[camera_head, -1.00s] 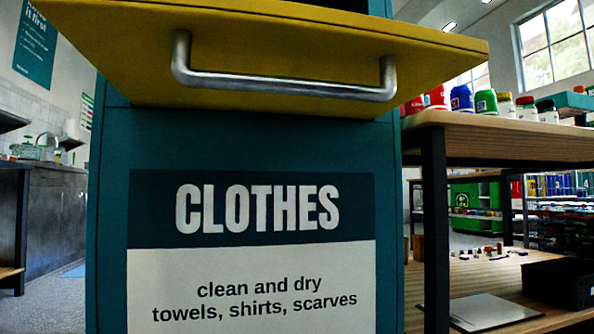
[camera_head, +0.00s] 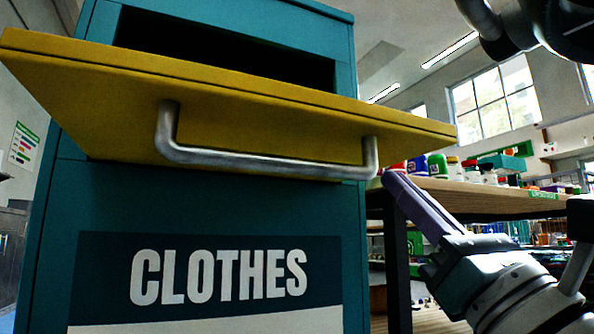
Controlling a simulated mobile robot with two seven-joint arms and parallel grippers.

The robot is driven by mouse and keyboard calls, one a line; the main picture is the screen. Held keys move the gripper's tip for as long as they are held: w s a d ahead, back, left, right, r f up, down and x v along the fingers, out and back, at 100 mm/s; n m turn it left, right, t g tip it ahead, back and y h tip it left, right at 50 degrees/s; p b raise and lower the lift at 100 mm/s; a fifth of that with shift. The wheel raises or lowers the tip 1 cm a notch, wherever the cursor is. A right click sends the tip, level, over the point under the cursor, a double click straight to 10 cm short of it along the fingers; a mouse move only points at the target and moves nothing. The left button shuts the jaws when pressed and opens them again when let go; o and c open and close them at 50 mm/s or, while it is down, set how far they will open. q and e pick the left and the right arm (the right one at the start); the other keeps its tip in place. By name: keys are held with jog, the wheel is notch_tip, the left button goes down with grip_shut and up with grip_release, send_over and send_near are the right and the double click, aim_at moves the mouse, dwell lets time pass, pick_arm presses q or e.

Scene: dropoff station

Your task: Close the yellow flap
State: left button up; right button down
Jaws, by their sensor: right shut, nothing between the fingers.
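The yellow flap (camera_head: 240,112) on the teal clothes bin (camera_head: 190,212) is open. It is tilted outward toward me, with a dark opening (camera_head: 225,55) behind and above it. A grey metal bar handle (camera_head: 265,164) runs along its front face. My right gripper (camera_head: 392,182) comes in from the lower right, its purple fingers shut and empty. In the picture its tips lie just right of the handle's right end and below the flap; I cannot tell whether they touch. My left gripper is not in view.
A wooden shelf table (camera_head: 480,195) with paint jars (camera_head: 437,166) stands right of the bin, behind my right arm. Another part of my arm shows at the top right. A sign (camera_head: 24,146) hangs on the left wall.

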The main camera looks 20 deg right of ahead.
aim_at(381, 135)
notch_tip(381, 135, up, 3)
jog(key=shift+w+p, duration=0.15)
jog(key=shift+p, duration=0.3)
jog(key=shift+r, duration=0.6)
